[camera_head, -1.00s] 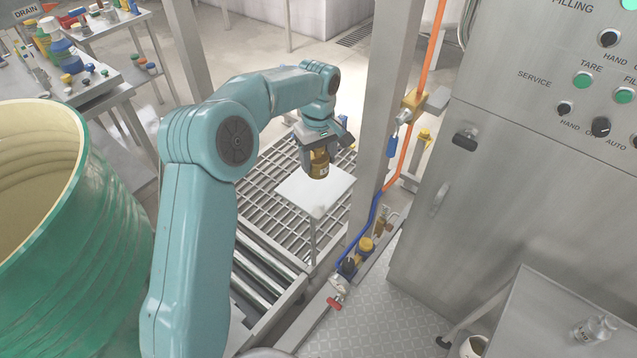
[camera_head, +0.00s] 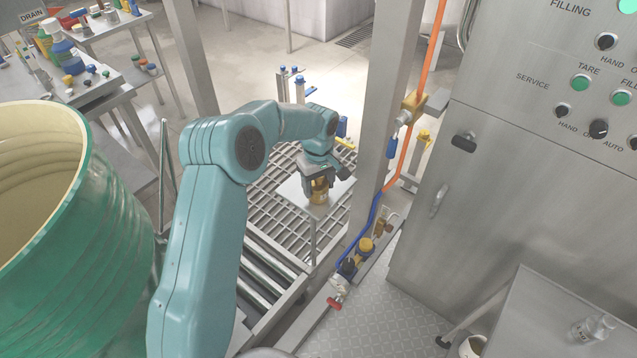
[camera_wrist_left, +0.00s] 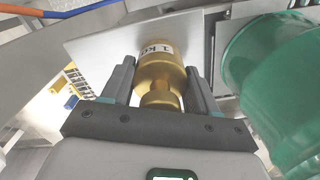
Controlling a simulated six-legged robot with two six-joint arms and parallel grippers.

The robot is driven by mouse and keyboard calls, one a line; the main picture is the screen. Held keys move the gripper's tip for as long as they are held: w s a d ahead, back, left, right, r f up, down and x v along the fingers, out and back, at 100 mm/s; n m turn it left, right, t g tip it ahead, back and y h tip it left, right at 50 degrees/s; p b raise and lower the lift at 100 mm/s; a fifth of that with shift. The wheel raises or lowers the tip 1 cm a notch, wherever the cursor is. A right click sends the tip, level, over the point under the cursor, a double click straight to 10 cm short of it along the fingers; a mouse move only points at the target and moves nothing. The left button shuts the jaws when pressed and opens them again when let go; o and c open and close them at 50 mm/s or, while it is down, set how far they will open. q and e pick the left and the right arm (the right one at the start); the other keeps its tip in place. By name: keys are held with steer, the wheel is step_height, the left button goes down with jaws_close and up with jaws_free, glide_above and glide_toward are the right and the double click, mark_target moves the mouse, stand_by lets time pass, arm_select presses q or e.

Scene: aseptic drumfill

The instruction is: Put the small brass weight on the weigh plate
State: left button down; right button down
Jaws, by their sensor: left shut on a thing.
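The small brass weight (camera_head: 319,192) is a stubby gold cylinder with a narrower neck and a white label. In the left wrist view the weight (camera_wrist_left: 160,68) is upright between the two fingers, its label reading 1 kg. My left gripper (camera_head: 318,184) is shut on the weight's neck. The weigh plate (camera_head: 296,192) is a pale square plate on a thin post. The weight's base is at the plate's surface, over its middle right part; whether it touches cannot be told for certain. The plate also shows in the left wrist view (camera_wrist_left: 100,45). My right gripper is not in view.
A green drum (camera_head: 60,230) stands open at the left. A steel post (camera_head: 385,100) with an orange hose and valves rises just right of the plate. A control cabinet (camera_head: 540,190) fills the right. A floor grating (camera_head: 275,165) and rollers lie below the plate.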

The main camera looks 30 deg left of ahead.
arm_select(q)
steer(key=shift+f, duration=0.1)
steer(key=shift+c, duration=1.4)
jaws_free()
step_height(320, 180, up, 12)
steer(key=shift+r, duration=0.15)
